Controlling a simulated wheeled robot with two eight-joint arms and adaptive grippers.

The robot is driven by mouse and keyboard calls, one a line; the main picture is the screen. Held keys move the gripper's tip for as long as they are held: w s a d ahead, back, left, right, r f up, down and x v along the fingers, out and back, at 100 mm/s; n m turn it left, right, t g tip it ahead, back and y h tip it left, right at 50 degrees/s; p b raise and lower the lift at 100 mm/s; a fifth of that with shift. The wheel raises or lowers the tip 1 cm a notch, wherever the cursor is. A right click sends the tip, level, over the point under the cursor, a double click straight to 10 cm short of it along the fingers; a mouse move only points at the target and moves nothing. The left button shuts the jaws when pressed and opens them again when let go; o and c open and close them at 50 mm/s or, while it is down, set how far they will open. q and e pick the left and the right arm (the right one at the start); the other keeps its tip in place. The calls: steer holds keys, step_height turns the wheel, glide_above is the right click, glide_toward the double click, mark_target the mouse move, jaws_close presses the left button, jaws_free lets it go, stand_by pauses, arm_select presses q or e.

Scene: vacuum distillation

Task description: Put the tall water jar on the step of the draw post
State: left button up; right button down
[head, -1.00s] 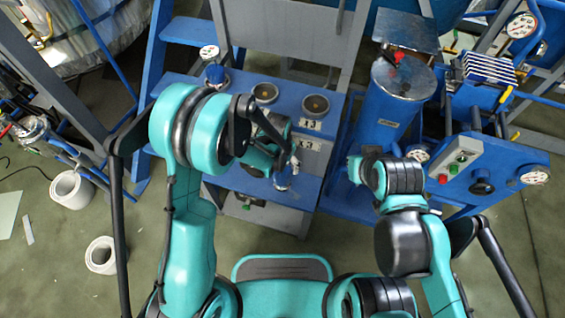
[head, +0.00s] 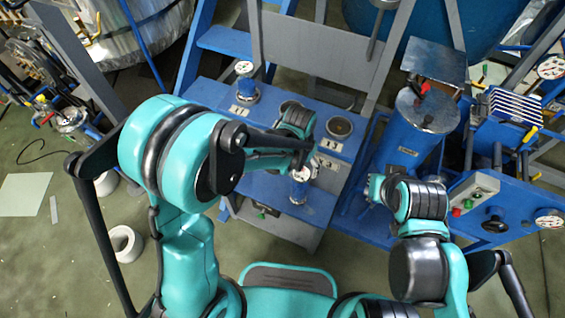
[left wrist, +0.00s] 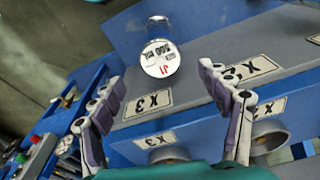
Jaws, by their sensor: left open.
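A clear jar (head: 298,190) with a white printed lid stands on the lower blue step (head: 318,205) of the draw post (head: 207,93). In the left wrist view the same jar (left wrist: 155,30) shows its lid, marked J1 and 500 mL, beyond the fingertips. My left gripper (left wrist: 161,78) is open and empty, apart from the jar; in the head view it (head: 305,150) is partly hidden by its own arm. My right gripper (head: 372,188) is beside the blue cylinder, its fingers too small to read.
A second white-lidded jar (head: 245,85) stands on the upper deck at left. An empty round socket (head: 340,126) is at the deck's right. A blue cylinder (head: 405,140) and a control panel (head: 480,195) stand to the right. White rolls (head: 124,243) lie on the floor.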

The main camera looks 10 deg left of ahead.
arm_select(q)
steer(key=s+a+r+n+t, duration=0.3)
steer(key=s+a+r, duration=0.3)
steer(key=a+r, duration=0.2)
steer(key=s+a+r+n+t, duration=0.2)
steer(key=s+a+r, duration=0.3)
steer(key=a+r, duration=0.3)
steer(key=shift+s+a+r+n+t+y, duration=0.15)
steer(key=shift+s+a+n+t+y, duration=0.25)
steer(key=shift+a, duration=0.3)
